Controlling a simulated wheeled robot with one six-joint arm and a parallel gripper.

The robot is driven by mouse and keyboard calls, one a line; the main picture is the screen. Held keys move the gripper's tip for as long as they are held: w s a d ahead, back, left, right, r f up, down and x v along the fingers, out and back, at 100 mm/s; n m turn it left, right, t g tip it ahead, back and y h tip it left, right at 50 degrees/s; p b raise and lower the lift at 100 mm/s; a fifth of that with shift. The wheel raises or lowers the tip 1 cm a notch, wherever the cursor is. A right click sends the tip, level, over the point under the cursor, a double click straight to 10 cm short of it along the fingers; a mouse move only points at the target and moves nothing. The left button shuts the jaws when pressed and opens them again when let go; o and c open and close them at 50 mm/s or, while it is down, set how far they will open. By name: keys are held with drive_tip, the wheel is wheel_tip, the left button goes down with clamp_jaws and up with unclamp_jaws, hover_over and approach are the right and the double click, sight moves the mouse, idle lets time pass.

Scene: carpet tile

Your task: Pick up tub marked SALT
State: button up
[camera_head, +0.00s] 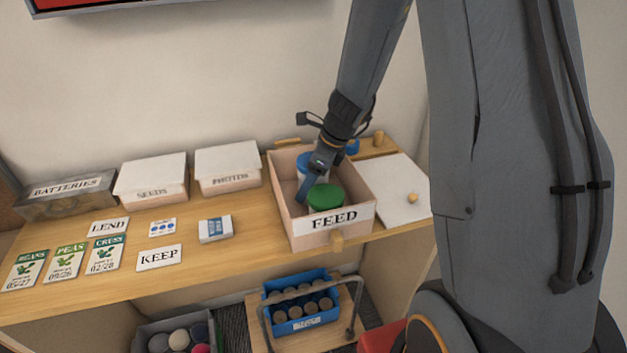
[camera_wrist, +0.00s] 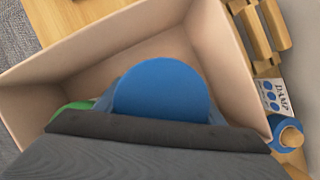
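No SALT marking is readable in either view. An open box marked FEED (camera_head: 335,222) stands on the wooden shelf, and its walls also show in the wrist view (camera_wrist: 215,50). Inside it are a green-lidded tub (camera_head: 325,196) at the front and a blue-lidded tub (camera_head: 304,158) behind, partly hidden by my gripper (camera_head: 309,182). In the wrist view the blue lid (camera_wrist: 160,90) fills the middle, just beyond my gripper (camera_wrist: 162,112). Fingertips show on both sides of the lid; whether they press on the tub is hidden. The green lid (camera_wrist: 70,112) peeks out at left.
White-lidded boxes marked SEEDS (camera_head: 153,180) and PHOTOS (camera_head: 228,168) and a BATTERIES box (camera_head: 66,194) line the back. Seed packets (camera_head: 65,262), cards and a small white-and-blue box (camera_head: 215,229) lie left. A white panel (camera_head: 398,185) lies right. Below is a blue crate (camera_head: 300,300).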

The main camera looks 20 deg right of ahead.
drive_tip(key=c, duration=1.1)
